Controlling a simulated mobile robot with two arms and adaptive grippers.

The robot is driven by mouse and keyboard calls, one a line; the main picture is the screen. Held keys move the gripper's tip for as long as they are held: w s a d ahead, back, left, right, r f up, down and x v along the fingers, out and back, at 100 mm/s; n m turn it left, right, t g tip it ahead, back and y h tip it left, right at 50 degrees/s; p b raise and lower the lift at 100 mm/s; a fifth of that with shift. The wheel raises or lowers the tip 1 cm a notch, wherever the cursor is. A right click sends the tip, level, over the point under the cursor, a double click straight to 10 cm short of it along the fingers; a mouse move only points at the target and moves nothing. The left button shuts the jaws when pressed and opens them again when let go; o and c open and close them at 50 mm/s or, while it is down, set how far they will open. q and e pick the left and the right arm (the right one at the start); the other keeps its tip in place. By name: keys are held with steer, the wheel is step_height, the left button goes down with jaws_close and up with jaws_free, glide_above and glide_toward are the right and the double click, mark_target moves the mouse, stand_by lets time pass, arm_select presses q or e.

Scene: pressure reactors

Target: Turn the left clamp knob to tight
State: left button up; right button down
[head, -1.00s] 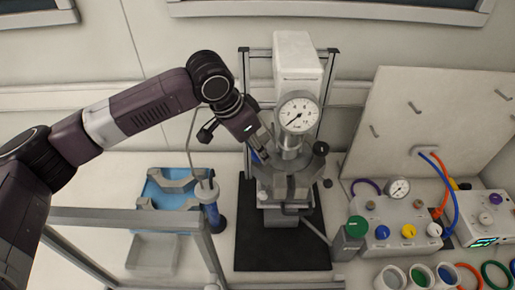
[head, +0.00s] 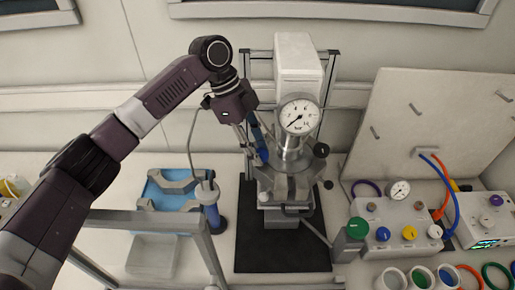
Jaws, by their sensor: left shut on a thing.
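The pressure reactor (head: 293,172) stands in the middle, with a round dial gauge (head: 299,115) on top and metal clamp parts below it. My left gripper (head: 257,158) reaches down to the left side of the reactor's clamp, with its fingers shut on the left clamp knob. The fingers hide most or all of that knob, so its turn position cannot be read. A black knob (head: 321,150) shows on the right side of the reactor. My right gripper is not in view.
A black mat (head: 285,252) lies under the reactor. A blue tray (head: 172,194) with grey clamp pieces is at left, behind a grey frame (head: 150,219). At right are a control box (head: 388,228) with coloured knobs, hoses and jars.

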arm_select(q)
steer(key=m+g, duration=0.1)
steer(key=m, duration=0.2)
steer(key=shift+w+d+m+y, duration=0.1)
steer(key=shift+d+m+y, duration=0.05)
steer(key=shift+m+y, duration=0.25)
steer(key=shift+m+g+y, duration=0.5)
steer(key=shift+m+g, duration=0.2)
steer(key=shift+m, duration=1.1)
steer(key=shift+w, duration=0.1)
steer(key=o, duration=1.2)
steer(key=shift+c, duration=0.2)
